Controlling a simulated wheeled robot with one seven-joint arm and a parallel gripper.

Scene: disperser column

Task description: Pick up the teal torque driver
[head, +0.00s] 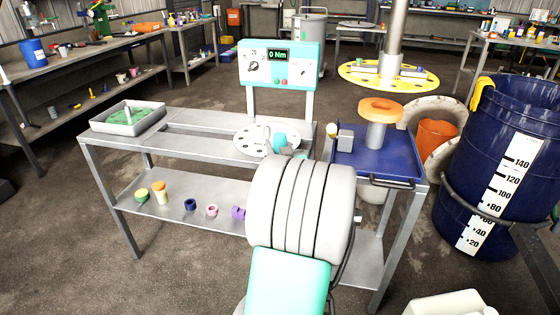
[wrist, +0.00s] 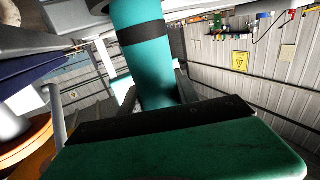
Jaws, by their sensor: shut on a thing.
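The teal torque driver (wrist: 145,55) is a teal cylinder with a black band. It stands between the dark fingers of my gripper (wrist: 156,92) in the wrist view, and the gripper is shut on it. In the head view a teal piece of the driver (head: 279,141) shows at the round grey plate with holes (head: 246,143) on the steel bench. My arm hides most of my gripper and the driver's lower part there. I cannot tell whether the driver is clear of the plate.
A teal torque display (head: 278,66) reading 0 Nm stands behind the plate. A blue tray (head: 385,172) with an orange-topped post (head: 379,110) lies right. A grey tray with green lining (head: 103,124) is left. Small coloured parts sit on the lower shelf (head: 178,226).

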